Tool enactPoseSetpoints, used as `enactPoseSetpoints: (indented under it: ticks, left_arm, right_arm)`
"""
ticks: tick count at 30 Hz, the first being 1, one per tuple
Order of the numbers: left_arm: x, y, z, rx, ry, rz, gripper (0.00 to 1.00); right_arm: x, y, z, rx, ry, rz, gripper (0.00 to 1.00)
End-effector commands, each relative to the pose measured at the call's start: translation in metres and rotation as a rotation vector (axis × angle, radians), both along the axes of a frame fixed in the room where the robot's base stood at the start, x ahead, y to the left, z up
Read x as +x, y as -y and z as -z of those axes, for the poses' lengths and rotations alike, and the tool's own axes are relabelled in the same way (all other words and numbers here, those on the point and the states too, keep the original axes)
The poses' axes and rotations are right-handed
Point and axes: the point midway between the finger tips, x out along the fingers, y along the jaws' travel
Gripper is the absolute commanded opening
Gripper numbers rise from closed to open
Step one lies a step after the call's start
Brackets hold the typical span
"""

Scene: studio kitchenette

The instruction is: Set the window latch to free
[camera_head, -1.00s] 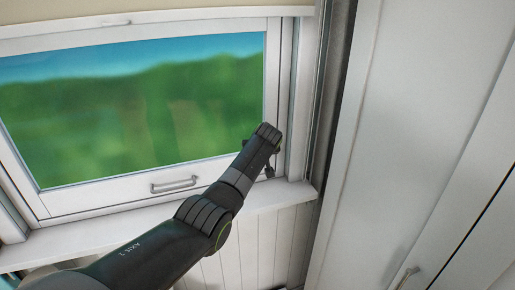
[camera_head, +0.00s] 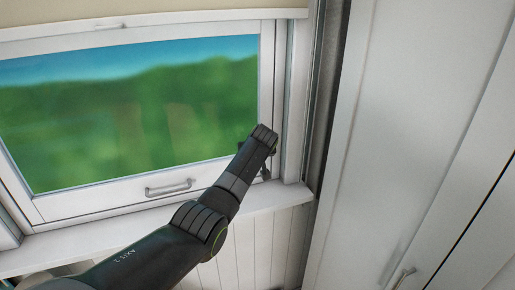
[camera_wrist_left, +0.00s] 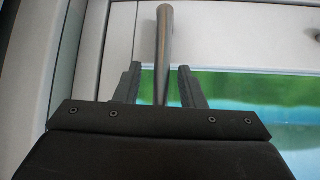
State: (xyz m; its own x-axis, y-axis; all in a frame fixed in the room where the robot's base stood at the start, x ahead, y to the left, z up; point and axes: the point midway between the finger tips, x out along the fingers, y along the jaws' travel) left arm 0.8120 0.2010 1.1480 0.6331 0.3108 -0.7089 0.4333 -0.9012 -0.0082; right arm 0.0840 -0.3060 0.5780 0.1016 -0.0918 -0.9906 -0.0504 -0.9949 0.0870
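The window (camera_head: 130,120) fills the left of the head view, with a pale frame. In the left wrist view, the window latch (camera_wrist_left: 164,35) is a grey metal lever running from the frame down between the fingers of my left gripper (camera_wrist_left: 159,78). The fingers stand apart, with a gap on each side of the lever, so the gripper is open around it. In the head view my left gripper (camera_head: 257,160) is at the lower right corner of the window, mostly hidden by my wrist, and the latch is hard to make out there. My right gripper is not in view.
A bar handle (camera_head: 168,188) sits on the lower window rail, left of my arm. The sill (camera_head: 100,240) runs below the window. A tall white cabinet (camera_head: 400,110) stands at the right, with a handle (camera_head: 403,277) low down.

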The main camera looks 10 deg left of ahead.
Motion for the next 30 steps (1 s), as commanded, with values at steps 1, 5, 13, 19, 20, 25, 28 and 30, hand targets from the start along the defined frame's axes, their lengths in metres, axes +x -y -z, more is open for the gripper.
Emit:
enactPoseSetpoints:
  ticks: [1,5,13,19,20,25,28,30]
  left_arm:
    - [-0.002,0.002,-0.002,-0.001,0.003,0.001,0.36]
    - [-0.01,0.005,-0.011,-0.001,0.003,0.001,0.36]
    - [-0.03,0.016,-0.032,-0.002,0.003,0.002,0.36]
    - [-0.049,0.025,-0.053,-0.003,0.005,0.001,0.36]
    - [-0.052,0.026,-0.056,-0.003,0.004,0.001,0.36]
    - [-0.072,0.036,-0.078,-0.003,0.005,0.003,0.36]
    - [-0.084,0.043,-0.092,-0.003,0.005,0.003,0.36]
    - [-0.091,0.046,-0.099,-0.002,0.003,0.003,0.36]
  right_arm:
    - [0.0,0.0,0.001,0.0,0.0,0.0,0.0]
    - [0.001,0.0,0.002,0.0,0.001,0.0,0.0]
    - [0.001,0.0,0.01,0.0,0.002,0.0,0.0]
    - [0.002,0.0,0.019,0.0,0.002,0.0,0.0]
    - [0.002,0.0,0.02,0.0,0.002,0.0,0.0]
    - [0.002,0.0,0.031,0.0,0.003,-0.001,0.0]
    - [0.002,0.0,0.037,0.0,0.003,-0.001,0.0]
    - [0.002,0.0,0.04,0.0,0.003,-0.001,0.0]
